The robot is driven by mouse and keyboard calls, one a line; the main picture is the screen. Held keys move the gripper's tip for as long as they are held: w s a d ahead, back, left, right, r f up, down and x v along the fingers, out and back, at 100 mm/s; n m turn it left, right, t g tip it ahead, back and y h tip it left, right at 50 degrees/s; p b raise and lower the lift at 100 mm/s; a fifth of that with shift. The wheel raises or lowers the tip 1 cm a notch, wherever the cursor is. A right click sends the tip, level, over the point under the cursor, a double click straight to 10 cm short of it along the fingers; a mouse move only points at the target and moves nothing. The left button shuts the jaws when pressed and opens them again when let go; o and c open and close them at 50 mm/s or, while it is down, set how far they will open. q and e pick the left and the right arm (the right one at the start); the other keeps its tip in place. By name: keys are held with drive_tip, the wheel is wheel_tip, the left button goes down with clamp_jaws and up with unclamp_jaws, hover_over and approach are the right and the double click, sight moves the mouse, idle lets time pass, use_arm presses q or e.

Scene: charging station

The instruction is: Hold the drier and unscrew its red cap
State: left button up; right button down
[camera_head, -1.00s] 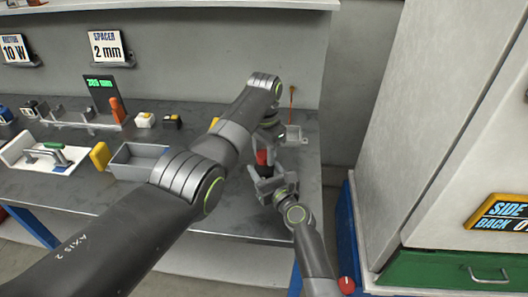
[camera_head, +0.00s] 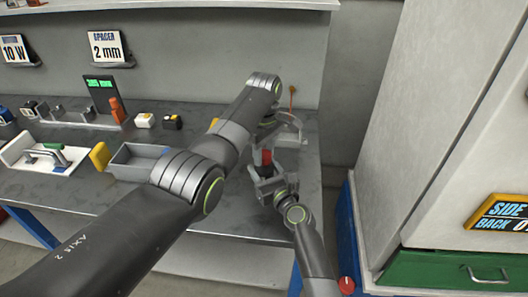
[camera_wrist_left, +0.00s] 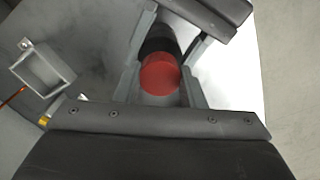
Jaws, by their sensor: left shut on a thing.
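The drier is a dark cylinder (camera_wrist_left: 157,40) with a red cap (camera_wrist_left: 160,74) on its end. The red cap also shows in the head view (camera_head: 267,156), above my right gripper. My left gripper (camera_wrist_left: 162,88) has its fingers on both sides of the red cap and is shut on it. In the head view my left gripper (camera_head: 268,148) reaches down to the cap from above. My right gripper (camera_head: 268,183) holds the dark body from below, and its fingers flank the body in the wrist view. Whether the cap has turned on its thread cannot be told.
A grey bin (camera_head: 130,163) and a white tray (camera_head: 62,166) with a handled tool sit on the bench at left. A white cabinet (camera_head: 440,130) stands to the right.

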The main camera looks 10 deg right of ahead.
sight(264, 154)
use_arm(q)
drive_tip(key=n, duration=0.4)
drive_tip(key=shift+w+n, duration=0.1)
drive_tip(key=shift+n, duration=0.3)
drive_tip(key=shift+r, duration=0.1)
drive_tip(key=shift+r, duration=0.1)
drive_tip(key=shift+r, duration=1)
drive_tip(key=shift+r, duration=2)
use_arm(e)
drive_tip(key=c, duration=0.5)
unclamp_jaws()
